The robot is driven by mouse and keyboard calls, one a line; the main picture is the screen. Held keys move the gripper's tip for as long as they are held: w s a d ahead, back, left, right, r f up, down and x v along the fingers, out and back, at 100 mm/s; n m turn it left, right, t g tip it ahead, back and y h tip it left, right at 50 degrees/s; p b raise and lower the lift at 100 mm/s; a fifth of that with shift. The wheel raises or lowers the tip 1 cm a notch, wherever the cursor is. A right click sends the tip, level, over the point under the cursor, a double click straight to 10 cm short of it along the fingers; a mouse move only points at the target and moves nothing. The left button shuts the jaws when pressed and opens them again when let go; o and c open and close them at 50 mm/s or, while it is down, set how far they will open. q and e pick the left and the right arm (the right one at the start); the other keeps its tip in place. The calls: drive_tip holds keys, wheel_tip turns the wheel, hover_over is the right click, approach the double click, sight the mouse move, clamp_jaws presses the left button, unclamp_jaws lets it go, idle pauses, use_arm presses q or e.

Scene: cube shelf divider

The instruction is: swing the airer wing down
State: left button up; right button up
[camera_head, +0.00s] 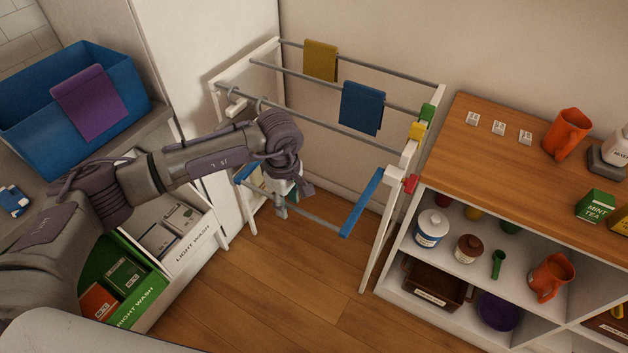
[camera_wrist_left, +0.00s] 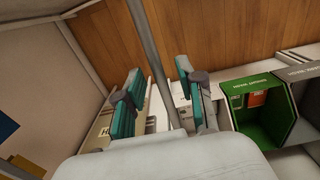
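The white airer (camera_head: 392,215) stands against the wall with grey rails. Its wing has blue side arms (camera_head: 362,203) and a grey outer rod (camera_head: 318,220), and sticks out from the frame's near side. My left gripper (camera_head: 287,197) is at the left part of this rod. In the left wrist view, its teal-padded fingers (camera_wrist_left: 160,92) are apart, with the grey rod (camera_wrist_left: 153,60) running between them and gaps on both sides. My arm hides part of the airer's left side. My right gripper is not in view.
A yellow cloth (camera_head: 320,61) and a blue cloth (camera_head: 362,108) hang on the upper rails. A wooden-topped shelf (camera_head: 470,160) stands close on the right. Wash bins (camera_head: 190,245) and a blue tub (camera_head: 120,75) are left. Floor (camera_head: 300,290) before the airer is clear.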

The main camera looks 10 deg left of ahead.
use_arm(q)
drive_tip(key=shift+r, duration=0.15)
wheel_tip(320, 180, up, 6)
drive_tip(key=shift+f+p, duration=0.1)
drive_tip(key=shift+p, duration=1.15)
wheel_tip(320, 180, up, 12)
drive_tip(key=shift+s, duration=0.15)
drive_tip(key=shift+c, duration=0.4)
